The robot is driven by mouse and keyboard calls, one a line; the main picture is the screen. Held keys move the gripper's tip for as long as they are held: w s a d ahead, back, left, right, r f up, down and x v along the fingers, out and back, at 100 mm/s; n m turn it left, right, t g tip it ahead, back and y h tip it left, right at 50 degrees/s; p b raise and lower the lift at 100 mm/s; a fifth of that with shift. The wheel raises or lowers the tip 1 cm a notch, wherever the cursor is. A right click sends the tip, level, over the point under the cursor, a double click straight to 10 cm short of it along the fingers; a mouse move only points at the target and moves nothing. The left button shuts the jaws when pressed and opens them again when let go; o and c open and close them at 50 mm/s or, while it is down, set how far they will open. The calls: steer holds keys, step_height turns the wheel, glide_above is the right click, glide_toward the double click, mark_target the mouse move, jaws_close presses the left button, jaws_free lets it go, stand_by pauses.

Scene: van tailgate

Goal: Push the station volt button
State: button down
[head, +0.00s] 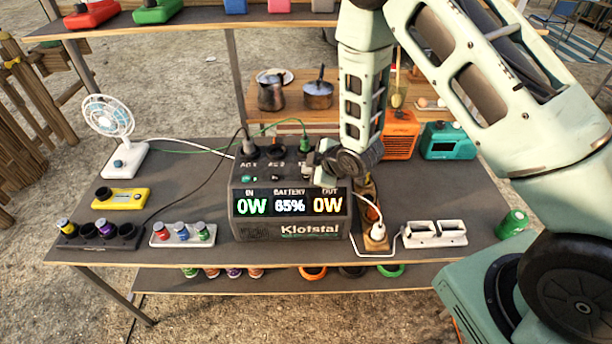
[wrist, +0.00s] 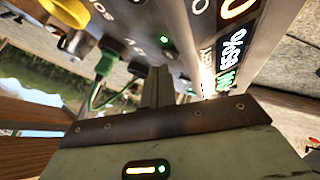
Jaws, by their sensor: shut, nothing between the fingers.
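The power station (head: 290,222) is a dark grey box marked Klotstal, upright on the dark table. My gripper (head: 322,176) is at the panel's right part, shut and empty. In the wrist view its fingers (wrist: 157,88) point at the panel, close to a lit green indicator (wrist: 165,40). I cannot tell whether they touch. My gripper and arm hide part of the panel's right side, and the volt button is not clearly identifiable.
A green plug (head: 304,148) and a black plug stand in the station's top, with cables running left. A fan (head: 112,132), a yellow device (head: 120,198) and cup racks are to the left. A white two-slot holder (head: 435,234) and a green can (head: 511,224) are to the right.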

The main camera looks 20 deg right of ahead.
step_height(320, 180, up, 6)
steer(key=p, duration=0.3)
steer(key=shift+p, duration=0.4)
stand_by(0.4)
steer(key=s+a+r+m+g+b, duration=0.2)
steer(key=s+a+r+m+b, duration=0.15)
steer(key=s+a, duration=0.2)
steer(key=s+r+m+g+h+b, duration=0.1)
steer(key=s+r+g+b, duration=0.2)
steer(key=s, duration=1)
steer(key=s+a+r+m+g+h+b, duration=0.1)
steer(key=s+r+g+h+b, duration=0.1)
steer(key=s, duration=1.2)
step_height(320, 180, up, 2)
steer(key=shift+a+g+b, duration=0.2)
steer(key=shift+g+b, duration=0.5)
steer(key=shift+b, duration=0.2)
steer(key=shift+m, duration=0.25)
